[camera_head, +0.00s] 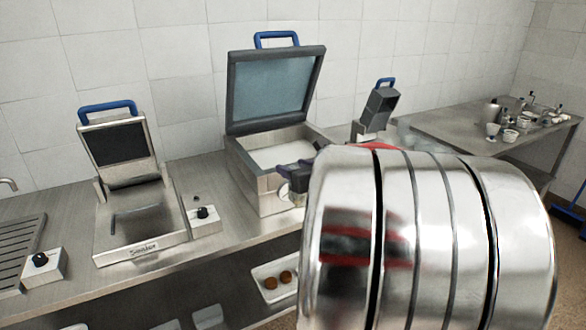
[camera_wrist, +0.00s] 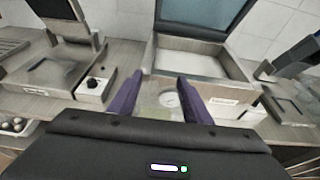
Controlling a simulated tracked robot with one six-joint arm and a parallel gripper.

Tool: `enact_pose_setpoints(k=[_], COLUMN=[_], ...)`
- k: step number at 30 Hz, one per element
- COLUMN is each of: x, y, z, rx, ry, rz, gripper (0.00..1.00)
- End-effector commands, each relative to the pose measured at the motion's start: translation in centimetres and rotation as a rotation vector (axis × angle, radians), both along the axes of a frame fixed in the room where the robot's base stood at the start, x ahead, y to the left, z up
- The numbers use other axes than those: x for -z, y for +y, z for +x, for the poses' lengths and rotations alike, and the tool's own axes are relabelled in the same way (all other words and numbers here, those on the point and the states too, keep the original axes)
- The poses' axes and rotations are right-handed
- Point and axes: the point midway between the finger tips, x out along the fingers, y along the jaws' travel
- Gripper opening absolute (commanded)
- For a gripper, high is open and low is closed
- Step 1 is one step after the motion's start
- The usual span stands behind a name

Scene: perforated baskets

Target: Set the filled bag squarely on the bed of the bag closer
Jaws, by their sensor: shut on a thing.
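My gripper (camera_head: 296,174) has purple fingers and is partly hidden behind my arm in the head view. In the wrist view my gripper (camera_wrist: 160,84) is shut on a pale, see-through bag (camera_wrist: 152,98), which is hard to make out. It is in front of a steel chamber machine (camera_head: 262,192) with its lid raised; a round dial shows between the fingers. The machine's bed (camera_wrist: 190,65) is pale and empty. A flat-bed machine (camera_head: 142,222) with a raised, dark-padded lid stands to the left. I cannot tell which machine is the bag closer.
Knob boxes (camera_head: 204,220) and (camera_head: 43,265) stand on the steel counter. A third device (camera_head: 378,108) with a blue handle is tilted at the right. A tray (camera_head: 262,282) with brown round things sits below. A side table (camera_head: 450,132) holds small cups.

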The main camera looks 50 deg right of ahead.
Motion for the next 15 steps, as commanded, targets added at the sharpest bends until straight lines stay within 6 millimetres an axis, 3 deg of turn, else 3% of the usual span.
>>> enact_pose_setpoints(k=[11, 15], x=[-0.9, 0.3], y=[0.8, 2.5], z=[0.5, 1.2], rx=[-0.059, -0.103], ry=[-0.002, 0.001], rz=[-0.001, 0.003], gripper=[0.01, 0.01])
